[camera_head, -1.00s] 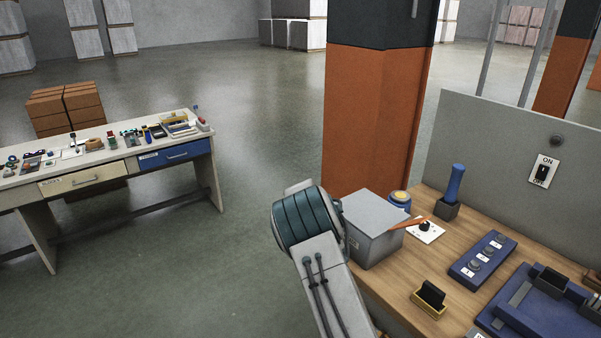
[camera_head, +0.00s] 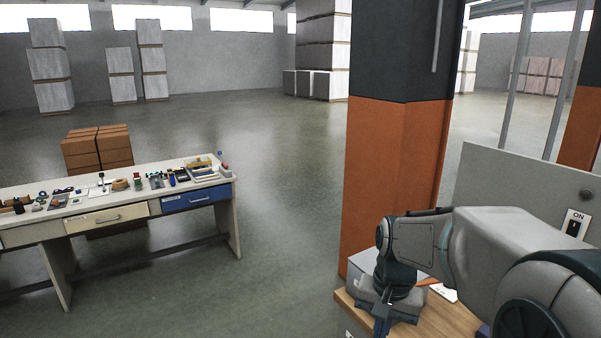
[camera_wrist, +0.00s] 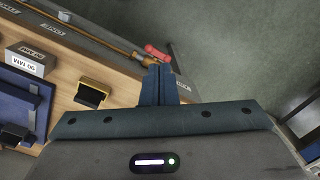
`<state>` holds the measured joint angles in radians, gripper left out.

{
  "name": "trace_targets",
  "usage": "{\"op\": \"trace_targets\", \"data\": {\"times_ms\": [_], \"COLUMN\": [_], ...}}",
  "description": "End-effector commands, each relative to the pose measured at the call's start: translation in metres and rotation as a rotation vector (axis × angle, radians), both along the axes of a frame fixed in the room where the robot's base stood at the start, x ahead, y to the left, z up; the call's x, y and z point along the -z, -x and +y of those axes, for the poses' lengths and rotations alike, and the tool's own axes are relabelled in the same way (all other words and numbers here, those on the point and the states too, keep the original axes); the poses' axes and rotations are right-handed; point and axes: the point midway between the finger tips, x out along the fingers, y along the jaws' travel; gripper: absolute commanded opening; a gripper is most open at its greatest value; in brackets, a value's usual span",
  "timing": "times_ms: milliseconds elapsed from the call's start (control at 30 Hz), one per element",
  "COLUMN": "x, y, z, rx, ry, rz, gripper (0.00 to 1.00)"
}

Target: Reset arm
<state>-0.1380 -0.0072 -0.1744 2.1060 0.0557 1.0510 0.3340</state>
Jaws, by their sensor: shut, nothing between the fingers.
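My gripper (camera_head: 383,324) is at the lower middle of the head view, pointing down by the left end of the wooden workbench (camera_head: 437,316). In the wrist view my gripper (camera_wrist: 160,69) has its two dark blue fingers together, with nothing between them. A screwdriver with a red and brown handle (camera_wrist: 157,53) shows just beyond the fingertips in the wrist view; I cannot tell how far below it lies. My arm covers most of the bench in the head view. A grey box (camera_head: 361,268) stands behind the gripper.
In the wrist view, a black and yellow holder (camera_wrist: 93,91) and a block labelled "90 MM" (camera_wrist: 25,60) sit on the bench. An orange pillar (camera_head: 395,180) rises behind it. A white table (camera_head: 235,200) with tools stands left. Open floor (camera_head: 290,210) lies between.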

Motion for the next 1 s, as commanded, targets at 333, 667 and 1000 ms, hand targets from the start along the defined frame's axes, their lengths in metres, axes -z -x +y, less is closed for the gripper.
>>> {"op": "trace_targets", "data": {"times_ms": [333,667,1000], "x": [-0.020,-0.015,-0.015], "y": [0.088,0.126,0.127], "z": [0.003,0.003,0.004], "rx": [-0.265,-0.395,-0.399], "ry": [0.037,0.099,0.101], "rz": [-0.196,-0.280,-0.282], "gripper": [0.00,0.00,0.00]}}
